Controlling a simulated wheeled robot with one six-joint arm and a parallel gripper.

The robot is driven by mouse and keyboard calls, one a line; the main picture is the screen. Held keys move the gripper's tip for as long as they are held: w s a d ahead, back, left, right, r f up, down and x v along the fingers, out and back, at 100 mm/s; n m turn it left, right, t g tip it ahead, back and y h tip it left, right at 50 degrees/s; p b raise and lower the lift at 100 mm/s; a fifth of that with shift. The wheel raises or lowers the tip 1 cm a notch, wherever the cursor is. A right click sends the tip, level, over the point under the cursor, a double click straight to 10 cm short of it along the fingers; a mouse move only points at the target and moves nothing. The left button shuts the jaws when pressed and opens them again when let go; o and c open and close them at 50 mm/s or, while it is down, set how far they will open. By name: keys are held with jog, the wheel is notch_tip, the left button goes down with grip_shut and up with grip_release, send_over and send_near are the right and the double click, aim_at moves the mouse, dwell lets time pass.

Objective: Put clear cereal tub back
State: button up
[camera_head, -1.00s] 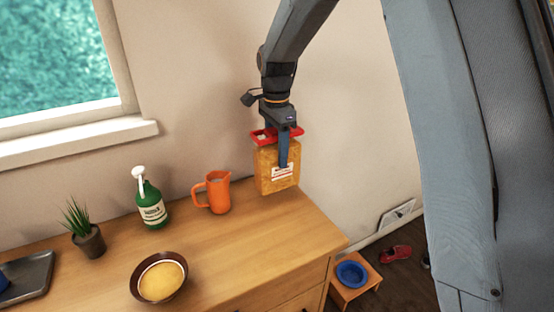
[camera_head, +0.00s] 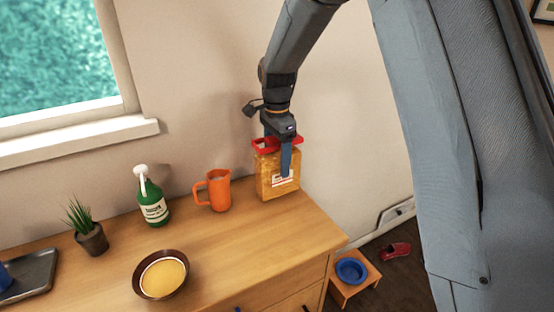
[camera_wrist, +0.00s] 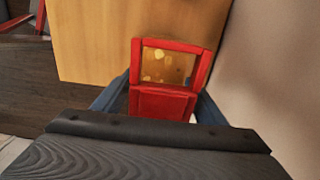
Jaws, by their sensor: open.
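The clear cereal tub (camera_head: 268,180) has a red lid and amber cereal inside, with a white label on its front. It stands upright at the back right corner of the wooden counter, close to the wall. My gripper (camera_head: 279,160) is directly above it, pointing down, with a blue finger along the front of the tub. In the wrist view, the red lid (camera_wrist: 163,103) lies between my two blue fingers, one on each side. The jaws are open around the tub. The far finger is mostly hidden by the tub in the head view.
On the wooden counter (camera_head: 225,245), an orange jug (camera_head: 218,191) stands just left of the tub. A green soap bottle (camera_head: 153,205), potted plant (camera_head: 90,233), cereal bowl (camera_head: 161,276) and dark tray (camera_head: 30,278) lie farther left. A low stool with a blue bowl (camera_head: 351,270) stands on the floor.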

notch_tip(320, 180, up, 12)
jog(key=b, duration=0.3)
jog(key=shift+r, duration=0.1)
dwell(0.3)
